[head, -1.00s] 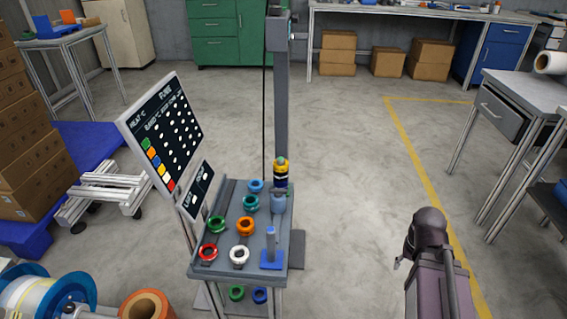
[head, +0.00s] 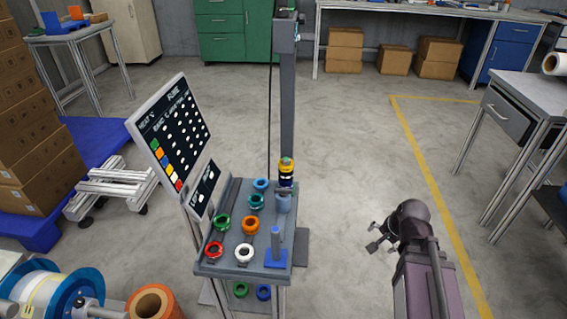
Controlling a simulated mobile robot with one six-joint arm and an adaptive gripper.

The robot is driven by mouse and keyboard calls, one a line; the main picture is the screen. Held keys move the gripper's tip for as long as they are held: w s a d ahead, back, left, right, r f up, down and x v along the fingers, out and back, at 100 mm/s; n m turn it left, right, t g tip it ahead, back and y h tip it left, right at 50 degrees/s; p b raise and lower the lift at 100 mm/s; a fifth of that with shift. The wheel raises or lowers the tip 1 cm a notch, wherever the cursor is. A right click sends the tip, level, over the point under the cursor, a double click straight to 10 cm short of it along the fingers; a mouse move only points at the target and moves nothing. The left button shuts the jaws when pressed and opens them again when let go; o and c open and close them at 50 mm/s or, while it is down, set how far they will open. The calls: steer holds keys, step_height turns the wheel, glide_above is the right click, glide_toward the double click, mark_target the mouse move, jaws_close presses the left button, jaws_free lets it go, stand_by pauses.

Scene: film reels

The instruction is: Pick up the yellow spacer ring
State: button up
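A yellow ring (head: 286,168) shows near the top of a stack on a grey-blue holder at the back right of the small grey table. A green piece (head: 286,160) sits above it, and dark and pale bands lie below it. I cannot tell from this view how the stacked pieces are separated. My gripper (head: 371,236) is at the right of the table, over the floor and apart from the stack. Its dark fingers look spread, with nothing visible between them.
The small table (head: 212,268) carries green, orange, red, white and blue rings and a blue post (head: 276,247). A grey column (head: 287,100) rises behind the stack. A tilted board (head: 172,133) stands at the left. Floor between table and gripper is clear.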

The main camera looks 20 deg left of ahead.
steer(key=w+a+r+m+t+y+p, duration=0.1)
steer(key=w+a+r+m+t+y, duration=0.1)
steer(key=a+r+m, duration=0.3)
steer(key=w+a+r+m+t+y+p, duration=0.15)
steer(key=a+m, duration=0.25)
steer(key=a, duration=0.4)
steer(key=m+t+y+p, duration=0.2)
steer(key=m+t+y, duration=0.15)
steer(key=m, duration=0.75)
glide_toward(288, 164)
steer(key=shift+s+d+r+g, duration=0.4)
steer(key=shift+s+d+r, duration=0.3)
steer(key=shift+d, duration=0.2)
steer(key=shift+w, duration=0.1)
steer(key=shift+b+x, duration=1.6)
steer(key=shift+x, duration=2.65)
steer(key=shift+a, duration=0.15)
steer(key=shift+b+x, duration=1.05)
steer(key=shift+x, duration=1.5)
steer(key=shift+c, duration=0.2)
